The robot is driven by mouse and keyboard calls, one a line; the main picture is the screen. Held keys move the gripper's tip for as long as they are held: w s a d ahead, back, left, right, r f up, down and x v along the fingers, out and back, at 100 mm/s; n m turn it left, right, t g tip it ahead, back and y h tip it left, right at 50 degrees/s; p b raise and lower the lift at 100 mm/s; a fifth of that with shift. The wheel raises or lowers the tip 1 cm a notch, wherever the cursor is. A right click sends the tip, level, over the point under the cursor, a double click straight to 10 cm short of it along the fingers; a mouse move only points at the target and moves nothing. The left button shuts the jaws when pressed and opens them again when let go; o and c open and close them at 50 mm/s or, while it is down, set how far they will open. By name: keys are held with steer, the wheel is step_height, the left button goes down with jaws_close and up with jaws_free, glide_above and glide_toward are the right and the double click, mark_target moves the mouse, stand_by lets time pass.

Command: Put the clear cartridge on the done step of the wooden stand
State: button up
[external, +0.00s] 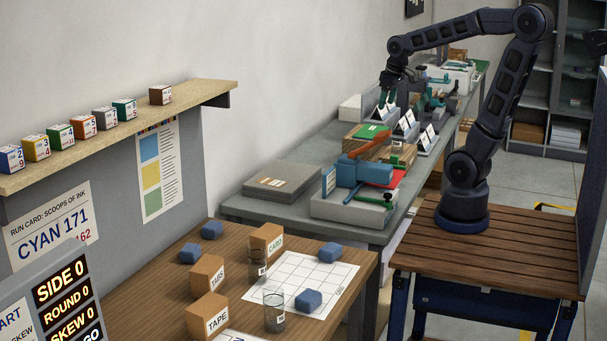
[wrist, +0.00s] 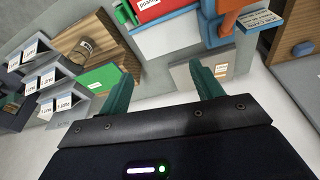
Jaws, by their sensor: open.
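The wooden stand (external: 372,152) is on the grey bench; it also shows at upper left in the wrist view (wrist: 93,30). A small brownish see-through cylinder (wrist: 80,50) with a pale label lies against the stand; I cannot tell for sure that it is the clear cartridge. A green panel (wrist: 104,78) is at the stand's edge. I cannot read which step is the done step. My gripper (external: 387,108) is above the bench, over the stand area. Its two green fingers (wrist: 163,86) are apart with nothing between them.
Several grey angled holders (external: 408,124) with white labels stand beside the stand. A blue press-like device (external: 365,170) is nearer the camera, with a flat grey case (external: 284,181) to its left. Two clear cups (external: 275,308) and several boxes are on the front wooden table (external: 150,262).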

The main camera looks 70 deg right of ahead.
steer(key=s+a+n+t, duration=0.1)
steer(key=s+a+t, duration=0.1)
steer(key=s+a, duration=0.7)
steer(key=shift+a+r+n+y, duration=0.4)
steer(key=shift+a+r, duration=0.05)
steer(key=shift+a, duration=0.7)
